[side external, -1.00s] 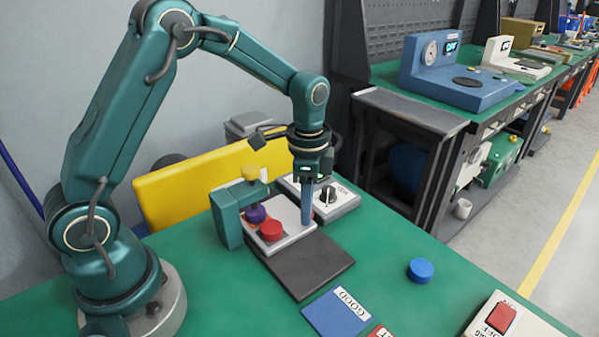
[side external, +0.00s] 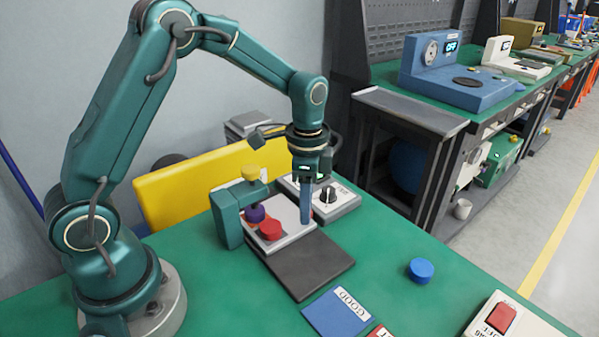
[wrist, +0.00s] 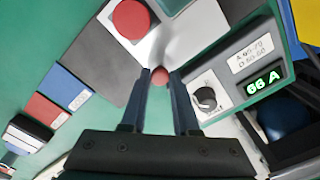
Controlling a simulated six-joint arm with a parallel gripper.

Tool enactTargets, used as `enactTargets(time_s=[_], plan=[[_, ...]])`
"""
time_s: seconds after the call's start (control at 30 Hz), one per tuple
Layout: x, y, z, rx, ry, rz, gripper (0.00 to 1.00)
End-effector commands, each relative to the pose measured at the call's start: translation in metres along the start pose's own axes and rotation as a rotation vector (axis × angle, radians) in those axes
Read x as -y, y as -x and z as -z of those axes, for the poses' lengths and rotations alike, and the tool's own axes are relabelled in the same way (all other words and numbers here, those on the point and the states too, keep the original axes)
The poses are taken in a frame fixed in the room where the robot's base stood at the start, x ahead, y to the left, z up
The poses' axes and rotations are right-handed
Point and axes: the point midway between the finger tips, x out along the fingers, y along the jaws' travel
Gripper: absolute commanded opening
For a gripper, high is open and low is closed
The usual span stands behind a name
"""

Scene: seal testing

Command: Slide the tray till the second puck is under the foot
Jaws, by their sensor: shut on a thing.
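The light tray (side external: 285,236) lies on a dark base plate (side external: 312,265) at the green press (side external: 228,217). A red puck (side external: 271,229) sits on the tray, in front of the press's purple foot (side external: 255,212). Another reddish patch shows just below the foot, mostly hidden, so I cannot tell how well it lines up. My gripper (side external: 306,219) points down at the tray's right part. In the wrist view its fingers (wrist: 160,73) are shut on a small reddish knob (wrist: 160,77) beside the tray's bare surface (wrist: 168,40); the red puck (wrist: 131,19) shows above.
A grey box with a black dial (side external: 328,194) stands close behind my gripper; its display (wrist: 263,86) is lit green. A yellow bin (side external: 190,190) is behind the press. A blue puck (side external: 420,270), a blue GOOD mat (side external: 338,312) and a red switch (side external: 501,317) lie toward the front right.

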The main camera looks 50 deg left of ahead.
Motion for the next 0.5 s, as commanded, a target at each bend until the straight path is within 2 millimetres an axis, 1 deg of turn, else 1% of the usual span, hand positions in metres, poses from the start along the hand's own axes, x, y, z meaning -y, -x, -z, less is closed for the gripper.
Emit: enactTargets(time_s=[0.2, 0.3, 0.5], plan=[[0.027, 0.001, -0.026, -0.002, 0.008, 0.002, 0.00], [0.036, 0.002, -0.035, -0.003, 0.005, 0.002, 0.00], [0.042, 0.002, -0.040, -0.001, -0.001, 0.005, 0.00]])
